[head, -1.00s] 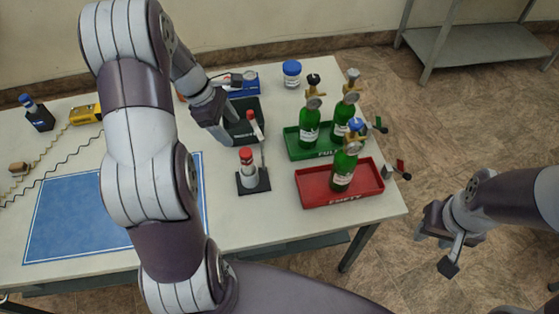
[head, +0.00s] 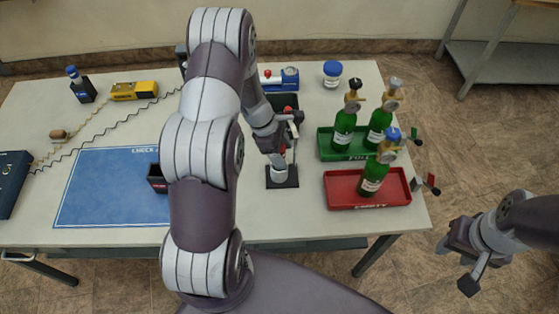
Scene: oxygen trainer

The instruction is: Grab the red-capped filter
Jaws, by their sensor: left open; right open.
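The red-capped filter (head: 279,173) stands upright on a small black base (head: 288,184) near the middle of the table. Its white lower body shows, and a bit of red shows above it. My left gripper (head: 286,139) is open at its upper part and covers most of the cap. I cannot tell whether the fingers touch it. My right gripper (head: 464,262) is open and empty, off the table's right side.
A green tray (head: 333,155) and a red tray (head: 345,205) with green bottles stand to the right. A black bin (head: 268,97) lies behind the filter. A blue mat (head: 100,190) and a black holder (head: 156,180) are left of my arm.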

